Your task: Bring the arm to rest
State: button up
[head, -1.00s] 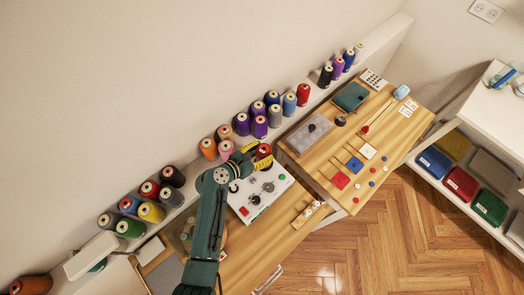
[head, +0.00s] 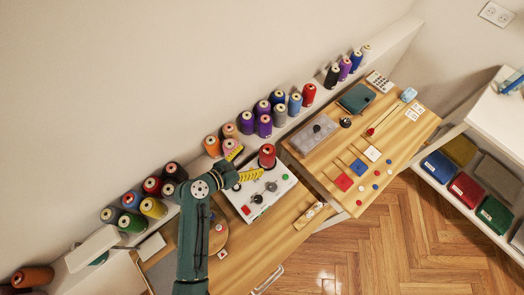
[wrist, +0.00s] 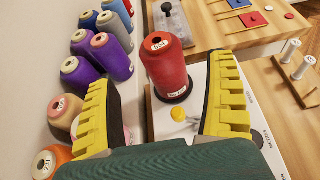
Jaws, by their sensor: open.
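My gripper (head: 247,174) is at the white control box (head: 236,202) on the table in the head view. In the wrist view its two yellow ridged fingers (wrist: 163,108) stand wide apart, open and empty. A red thread cone (wrist: 166,66) stands upright on the box, ahead of and between the fingers, apart from both. The red cone also shows in the head view (head: 267,156), just beyond the fingertips. My arm reaches up from the bottom of the head view and bends right at the wrist.
Several thread cones (head: 263,125) line the white wall ledge close to the gripper's left in the wrist view. A second wooden table (head: 400,140) to the right holds a grey box (head: 313,134), a green book (head: 355,98) and coloured squares. Floor at the lower right is clear.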

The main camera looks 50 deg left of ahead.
jog(key=v, duration=0.4)
jog(key=shift+s+r, duration=0.15)
jog(key=shift+s, duration=0.05)
